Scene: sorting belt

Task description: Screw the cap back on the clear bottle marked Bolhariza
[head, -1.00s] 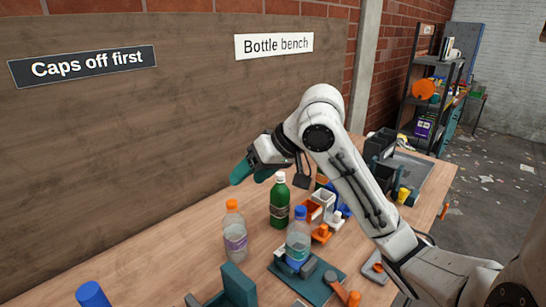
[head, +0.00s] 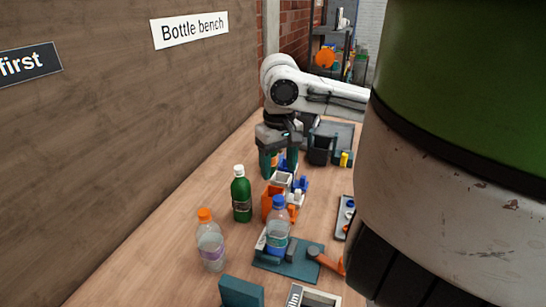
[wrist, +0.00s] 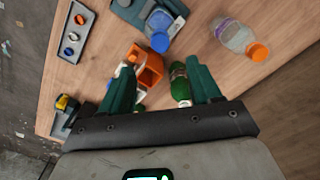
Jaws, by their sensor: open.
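Two clear bottles show, and I cannot read the name on either. One, with a blue top (head: 278,232), stands upright in a teal holding fixture (head: 312,262); it also shows in the wrist view (wrist: 160,27). The other, with an orange cap and pale purple label (head: 211,245), stands free on the bench to its left; it also shows in the wrist view (wrist: 232,36). A tray (head: 340,231) holds several small caps; it also shows in the wrist view (wrist: 66,60). My gripper (head: 280,166) is open and empty above the bench, behind the bottles.
A green bottle with a white top (head: 241,196) stands close to my gripper; in the wrist view it (wrist: 179,84) is beside the right finger. Orange and white small bins (head: 283,182) stand below the gripper. A dark bin (head: 320,149) stands farther back. A wooden panel borders the left.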

